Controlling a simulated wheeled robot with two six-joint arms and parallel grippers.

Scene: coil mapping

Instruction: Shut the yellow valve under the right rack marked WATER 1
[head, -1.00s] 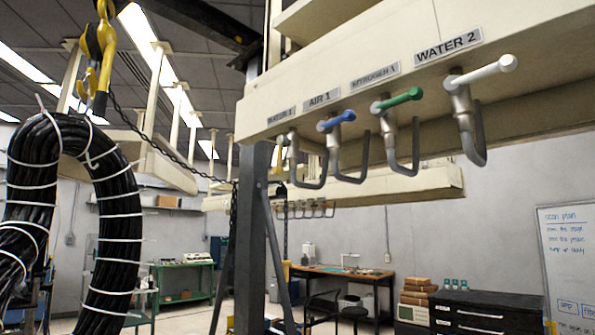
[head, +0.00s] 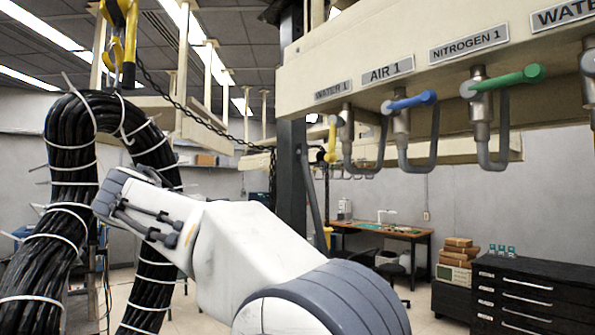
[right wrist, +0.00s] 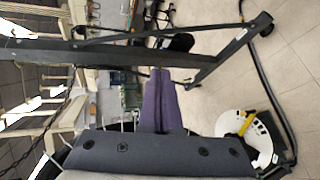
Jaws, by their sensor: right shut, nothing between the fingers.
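The WATER 1 label (head: 331,92) is at the left end of the rack beam in the head view. The yellow valve handle (head: 333,140) hangs below it, pointing down beside its grey pipe (head: 347,130). My right arm crosses the lower middle of the head view, with its wrist end left of and below the valve, by the black coil; its fingertips cannot be made out there. In the right wrist view my right gripper (right wrist: 161,75) shows purple fingers shut together, empty. The valve is not identifiable in that view. My left gripper is in no view.
A blue handle (head: 412,101) under AIR 1 and a green handle (head: 510,80) under NITROGEN 1 stick out to the right. A black cable coil (head: 70,190) hangs at left. A dark post (head: 291,175) stands behind the valve. Black drawers (head: 530,300) stand lower right.

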